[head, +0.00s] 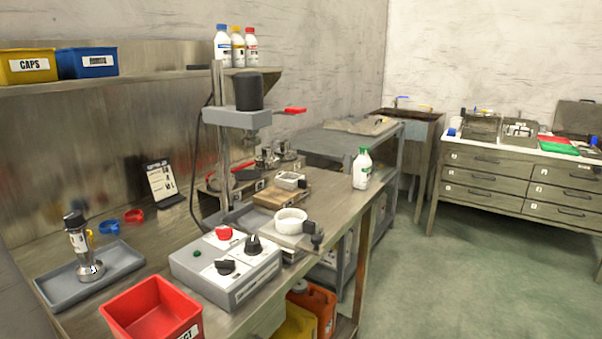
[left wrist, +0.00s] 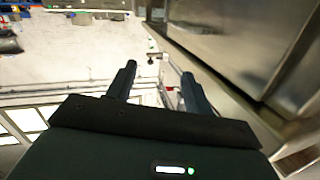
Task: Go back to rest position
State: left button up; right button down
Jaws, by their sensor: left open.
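My left gripper (left wrist: 158,85) shows in the left wrist view. Its two dark fingers are apart with nothing between them. Behind them the view shows a pale wall and window-like panels, with a metal surface at the right. Neither gripper shows in the head view. My right gripper is in no view.
The workbench (head: 345,200) carries a control box (head: 225,275), a red bin (head: 150,312), a grey tray (head: 60,293), a drill-press-like stand (head: 238,118) and a white bottle (head: 362,170). A drawer cabinet (head: 482,178) stands at the back right. The green floor (head: 470,280) is clear.

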pick_arm(q)
jog(key=s+a+f+n+g+y, duration=0.1)
jog(key=s+a+f+n+g, duration=0.25)
jog(key=s+f, duration=0.3)
jog(key=r+p, duration=0.1)
jog(key=p, duration=0.3)
jog(key=r+g+y+p, duration=0.1)
jog(key=r+p, duration=0.1)
jog(key=p, duration=0.3)
jog(key=w+r+g+p, duration=0.1)
jog(key=p, duration=0.4)
jog(key=shift+d+r+m, duration=0.15)
jog(key=shift+r+m, duration=0.2)
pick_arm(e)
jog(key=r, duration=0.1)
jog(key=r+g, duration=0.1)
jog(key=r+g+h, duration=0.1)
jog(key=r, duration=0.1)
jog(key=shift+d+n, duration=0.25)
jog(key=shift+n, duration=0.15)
pick_arm(q)
jog(key=shift+f, duration=0.1)
